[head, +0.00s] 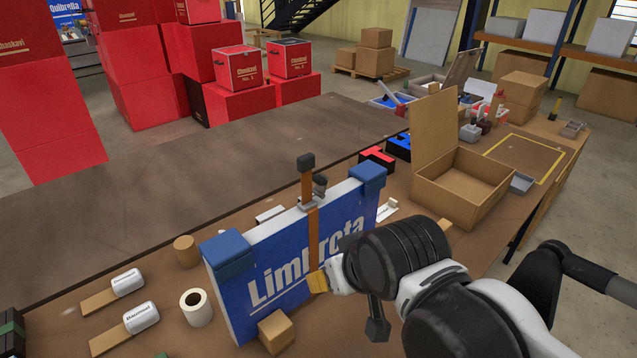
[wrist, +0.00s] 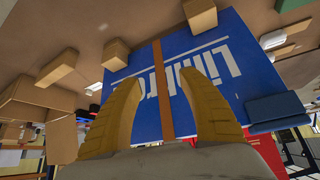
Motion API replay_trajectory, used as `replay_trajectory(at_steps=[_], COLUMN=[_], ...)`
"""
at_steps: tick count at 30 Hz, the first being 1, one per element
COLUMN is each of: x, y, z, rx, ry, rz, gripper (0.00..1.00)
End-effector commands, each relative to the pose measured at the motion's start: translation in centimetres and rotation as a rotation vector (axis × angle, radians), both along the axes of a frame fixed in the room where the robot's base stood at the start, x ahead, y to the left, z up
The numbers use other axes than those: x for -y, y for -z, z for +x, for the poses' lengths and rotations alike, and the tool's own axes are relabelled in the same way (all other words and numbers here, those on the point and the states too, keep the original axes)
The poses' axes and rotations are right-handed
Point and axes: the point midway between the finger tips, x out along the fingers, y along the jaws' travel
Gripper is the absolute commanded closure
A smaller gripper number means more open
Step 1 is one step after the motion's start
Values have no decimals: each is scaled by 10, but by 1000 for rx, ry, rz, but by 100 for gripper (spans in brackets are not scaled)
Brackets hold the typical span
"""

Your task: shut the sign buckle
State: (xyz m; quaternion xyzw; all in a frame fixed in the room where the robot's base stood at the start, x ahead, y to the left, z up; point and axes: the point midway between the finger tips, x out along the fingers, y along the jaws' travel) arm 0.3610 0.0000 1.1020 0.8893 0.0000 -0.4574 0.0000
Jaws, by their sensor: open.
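The blue sign (head: 300,252) with white "Limbrota" lettering stands upright on the brown bench, with blue pads on its upper corners. A brown strap (head: 313,240) runs down its front face; it also shows in the wrist view (wrist: 162,95). The small grey buckle (head: 308,206) sits at the sign's top edge. A strap end with a dark block (head: 306,162) sticks up from there, with a dark piece beside it. My gripper (head: 325,281) is low in front of the sign. In the wrist view its yellow fingers (wrist: 160,84) are apart, with the strap between them, apparently ungripped.
A wooden block (head: 276,331) and a white roll (head: 196,307) stand at the sign's front left. An open cardboard box (head: 462,186) stands to the right. Two white-handled tools (head: 127,283) lie left. Bare bench (head: 140,238) lies behind the sign.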

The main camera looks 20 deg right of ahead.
Motion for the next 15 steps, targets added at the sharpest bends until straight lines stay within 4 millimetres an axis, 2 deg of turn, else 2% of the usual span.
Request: replay_trajectory(at_steps=[5,9,15], x=[0,0,0], y=[-50,-111,-186], z=[0,0,3], rx=[0,-1,-15], ry=[0,2,25], rz=[0,1,17], gripper=[51,51,51])
